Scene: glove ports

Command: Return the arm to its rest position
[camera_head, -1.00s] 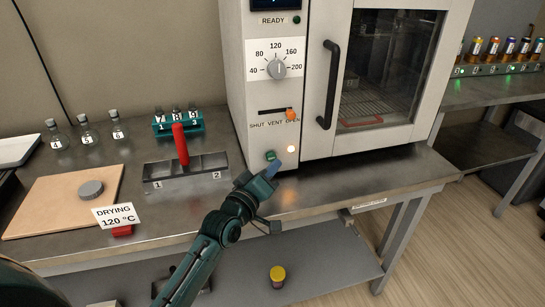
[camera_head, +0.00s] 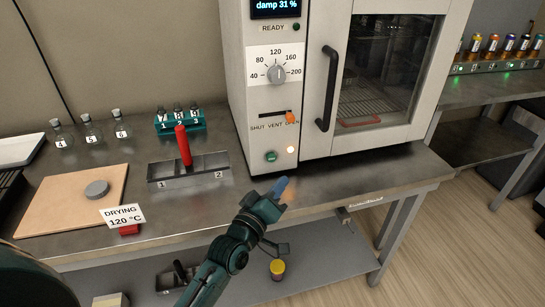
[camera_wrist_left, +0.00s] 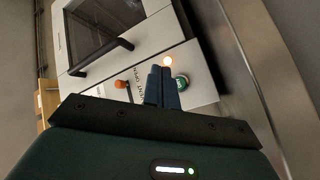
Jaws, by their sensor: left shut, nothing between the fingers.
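My left gripper (camera_head: 279,188) is in front of the oven, over the front edge of the metal bench, with its blue fingers shut and nothing between them. In the left wrist view the shut fingers (camera_wrist_left: 161,87) point toward the oven's control panel. The green button (camera_head: 271,156) and the glowing orange lamp (camera_head: 290,149) on the oven panel are clear of the gripper. The oven (camera_head: 315,135) has its door closed and its display reads "damp 31 %". My right gripper is not in view.
The metal bench (camera_head: 330,182) holds a tray with a red handle (camera_head: 184,146), a teal rack (camera_head: 180,125), flasks (camera_head: 92,130), a wooden board (camera_head: 65,205) and a "DRYING 120 °C" card (camera_head: 122,215). A yellow-capped jar (camera_head: 277,268) stands on the lower shelf.

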